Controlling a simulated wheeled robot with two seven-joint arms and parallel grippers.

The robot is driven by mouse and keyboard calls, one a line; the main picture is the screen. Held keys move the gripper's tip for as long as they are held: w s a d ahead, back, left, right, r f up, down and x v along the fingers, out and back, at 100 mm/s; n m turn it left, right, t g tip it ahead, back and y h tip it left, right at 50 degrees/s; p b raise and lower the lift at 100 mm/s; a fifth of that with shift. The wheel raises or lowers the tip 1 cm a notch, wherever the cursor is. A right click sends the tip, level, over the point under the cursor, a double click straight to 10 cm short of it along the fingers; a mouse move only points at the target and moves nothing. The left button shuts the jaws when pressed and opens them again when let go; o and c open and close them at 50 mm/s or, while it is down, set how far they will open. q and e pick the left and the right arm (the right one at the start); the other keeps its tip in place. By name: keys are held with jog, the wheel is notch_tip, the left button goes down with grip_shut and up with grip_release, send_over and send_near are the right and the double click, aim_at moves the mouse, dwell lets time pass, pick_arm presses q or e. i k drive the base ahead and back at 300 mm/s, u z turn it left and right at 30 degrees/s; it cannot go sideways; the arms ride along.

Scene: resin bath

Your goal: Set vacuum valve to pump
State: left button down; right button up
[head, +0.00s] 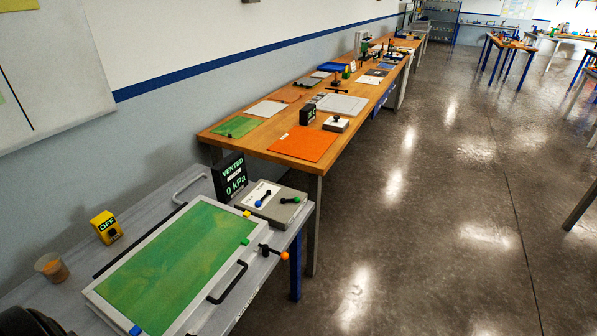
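A grey valve box (279,212) stands at the back right of the near bench. On its top are a handle with a blue end (262,198) and a handle with a green end (290,200), beside a white label too small to read. I cannot tell which handle is the vacuum valve. A black display (230,177) behind the box reads "VENTED" and "0 kPa". A black fitting with an orange knob (284,256) is at the bath's right edge. Neither gripper can be made out in the head view.
The bath with a green lid panel (165,268) and a black handle (228,284) fills the near bench. A yellow box (106,227) reading "OFF" and a cup of brown contents (52,268) stand at left. A wooden bench (212,136) lies beyond; the floor (430,230) at right is clear.

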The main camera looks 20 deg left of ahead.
aim_at(259, 203)
jog(key=z, duration=0.05)
jog(key=i, duration=0.3)
jog(key=u, duration=0.75)
